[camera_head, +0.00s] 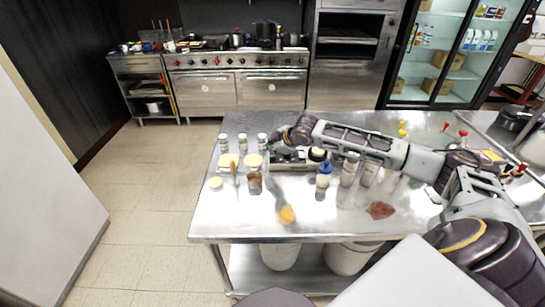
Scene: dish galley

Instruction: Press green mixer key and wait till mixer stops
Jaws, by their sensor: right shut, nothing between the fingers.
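My right arm comes in from the right and reaches across the steel table. My right gripper (275,150) is at its far end, over a low metal unit (292,166) near the table's far edge. The gripper is small in view and seems shut and empty. The low unit may be the mixer, but the arm and wrist cover much of it. A small dark green patch shows beside the fingertips; I cannot tell whether it is the green key or whether the fingers touch it. My left gripper is not in view.
The steel table (225,222) holds several white-capped jars on its left, a brown jar (254,183), a blue-topped bottle (324,175) and a reddish-brown item (380,210). Several bottles stand under my forearm. The front left of the table is clear. A stove (238,75) stands behind.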

